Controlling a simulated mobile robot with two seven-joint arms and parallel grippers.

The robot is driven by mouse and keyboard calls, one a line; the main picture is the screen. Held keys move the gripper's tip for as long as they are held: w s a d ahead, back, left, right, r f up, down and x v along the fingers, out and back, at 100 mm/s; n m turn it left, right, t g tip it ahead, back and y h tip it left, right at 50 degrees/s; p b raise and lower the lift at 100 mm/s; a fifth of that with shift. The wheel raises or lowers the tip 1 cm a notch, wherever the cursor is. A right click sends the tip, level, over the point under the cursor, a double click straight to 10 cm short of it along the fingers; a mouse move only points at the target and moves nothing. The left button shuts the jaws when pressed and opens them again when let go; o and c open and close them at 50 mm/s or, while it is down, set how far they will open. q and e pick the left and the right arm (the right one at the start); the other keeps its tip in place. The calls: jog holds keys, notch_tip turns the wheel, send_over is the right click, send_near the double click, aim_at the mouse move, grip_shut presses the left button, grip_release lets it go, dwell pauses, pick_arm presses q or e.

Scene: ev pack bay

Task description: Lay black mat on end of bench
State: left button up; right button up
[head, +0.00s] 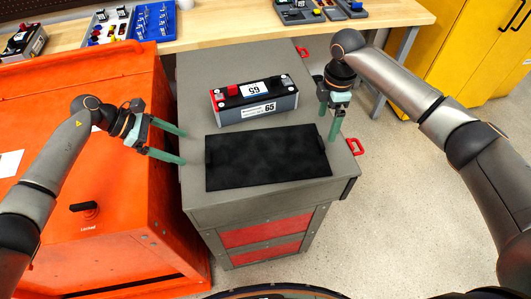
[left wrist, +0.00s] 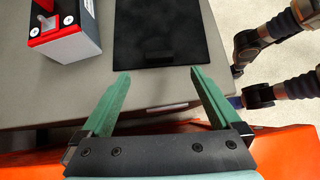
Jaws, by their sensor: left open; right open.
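The black mat (head: 266,160) lies flat on the near end of the grey cabinet top (head: 192,185), with a small raised tab at its left and right edges. In the left wrist view the mat (left wrist: 155,25) lies just beyond my fingertips, its tab facing them. My left gripper (head: 185,147) is open and empty at the cabinet's left edge, apart from the mat; its fingers also show in the left wrist view (left wrist: 160,75). My right gripper (head: 329,126) is open, fingers pointing down by the mat's right edge; I cannot tell whether it touches.
A battery module (head: 254,100) marked 65 stands on the cabinet just behind the mat. An orange cabinet (head: 90,160) stands close on the left. A wooden bench (head: 230,25) with trays and parts runs behind. Red handles (head: 355,147) stick out on the cabinet's right side.

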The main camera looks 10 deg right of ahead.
aim_at(322, 142)
pick_arm(q)
jog(key=x, duration=0.8)
jog(key=shift+d+f, duration=0.1)
pick_arm(e)
notch_tip(322, 142, down, 8)
jog(key=shift+f, duration=0.2)
pick_arm(q)
jog(key=shift+c, duration=0.2)
pick_arm(e)
jog(key=shift+c, duration=0.2)
pick_arm(q)
grip_shut()
pick_arm(e)
grip_shut()
jog(key=shift+r, duration=0.1)
